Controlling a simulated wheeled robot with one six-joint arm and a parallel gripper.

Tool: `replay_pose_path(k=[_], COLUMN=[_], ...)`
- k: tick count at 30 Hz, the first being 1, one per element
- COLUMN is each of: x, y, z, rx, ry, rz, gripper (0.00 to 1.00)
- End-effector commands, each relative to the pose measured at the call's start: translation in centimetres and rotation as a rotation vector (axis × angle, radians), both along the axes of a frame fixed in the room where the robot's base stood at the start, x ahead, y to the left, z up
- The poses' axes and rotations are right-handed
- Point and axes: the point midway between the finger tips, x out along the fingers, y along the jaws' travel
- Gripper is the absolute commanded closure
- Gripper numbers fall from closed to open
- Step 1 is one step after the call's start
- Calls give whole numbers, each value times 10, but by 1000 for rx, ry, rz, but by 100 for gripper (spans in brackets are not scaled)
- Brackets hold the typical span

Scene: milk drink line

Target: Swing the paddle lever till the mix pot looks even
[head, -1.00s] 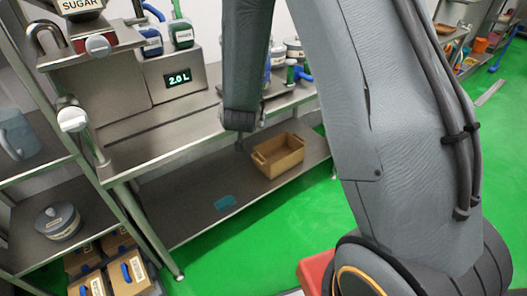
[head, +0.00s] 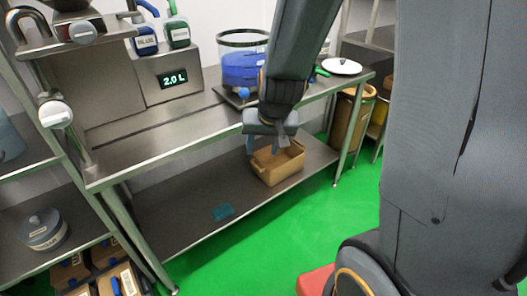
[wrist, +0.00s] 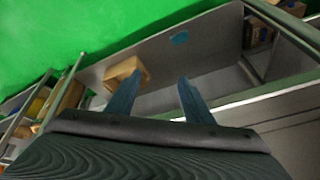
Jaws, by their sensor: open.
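A clear-walled round vessel with a blue body, seemingly the mix pot (head: 240,68), stands on the steel counter in the head view, partly behind my arm. A small blue knob (head: 244,92) shows low on its front; I cannot tell whether it belongs to the paddle lever. The evenness of the contents cannot be made out. My gripper (head: 262,150) hangs in front of the counter's front edge, below the pot, pointing down. Its two bluish fingers are apart with nothing between them, also in the wrist view (wrist: 158,95). The pot is not in the wrist view.
A tan bin (head: 280,167) and a blue flat item (head: 223,212) lie on the lower shelf. A 2.0 L display box (head: 172,82) and two small jugs are at left. A white lid (head: 341,66) lies at the counter's right end.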

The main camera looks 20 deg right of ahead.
Motion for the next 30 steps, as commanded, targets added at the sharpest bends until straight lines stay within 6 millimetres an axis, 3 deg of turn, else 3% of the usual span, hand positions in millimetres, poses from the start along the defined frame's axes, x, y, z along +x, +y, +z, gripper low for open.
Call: replay_pose_path(k=[6, 20, 23, 30], x=[-9, -9, -33, -124], y=[-2, -2, 2, 2], z=[-1, -1, 3, 15], rx=[-2, -2, -8, -47], ry=[27, 27, 88, 321], rz=[14, 14, 59, 209], gripper=[53, 53, 53, 53])
